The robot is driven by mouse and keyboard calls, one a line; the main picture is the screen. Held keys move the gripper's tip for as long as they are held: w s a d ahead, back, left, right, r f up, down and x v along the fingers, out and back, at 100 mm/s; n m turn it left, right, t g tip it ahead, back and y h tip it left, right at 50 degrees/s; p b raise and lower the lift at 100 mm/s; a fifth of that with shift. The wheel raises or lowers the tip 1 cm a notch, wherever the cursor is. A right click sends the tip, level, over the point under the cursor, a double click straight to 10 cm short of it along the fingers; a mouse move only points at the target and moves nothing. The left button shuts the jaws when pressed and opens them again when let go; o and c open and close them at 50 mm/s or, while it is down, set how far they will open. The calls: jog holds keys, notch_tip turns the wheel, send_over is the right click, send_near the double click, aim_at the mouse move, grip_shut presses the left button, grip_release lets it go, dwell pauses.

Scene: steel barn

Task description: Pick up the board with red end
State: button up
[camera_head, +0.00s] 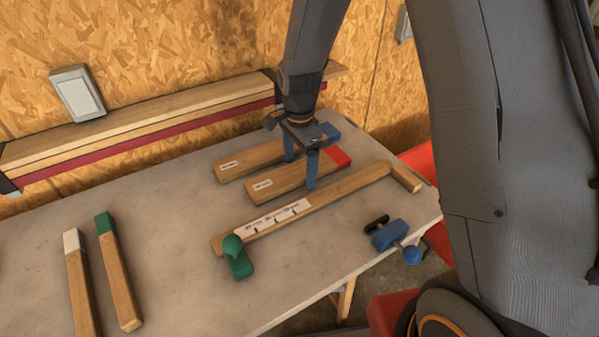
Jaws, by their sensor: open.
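The board with the red end (274,185) lies flat on the table, its red tip at the upper right and a white label near its left end. My gripper (300,173) is open above this board near its red end. One blue finger shows on the far side of the board and the other on the near side. I cannot tell whether the fingers touch the wood. Part of the board is hidden behind the near finger.
A blue-ended board (250,160) lies just behind. A long labelled wooden piece (335,190) with a green clamp (238,262) lies in front. A blue clamp (392,234) sits at the right edge. Green-ended (119,280) and white-ended (82,290) boards lie left. The table's (175,230) left-centre is clear.

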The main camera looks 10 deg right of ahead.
jog(key=c, duration=1.3)
jog(key=shift+r, duration=0.1)
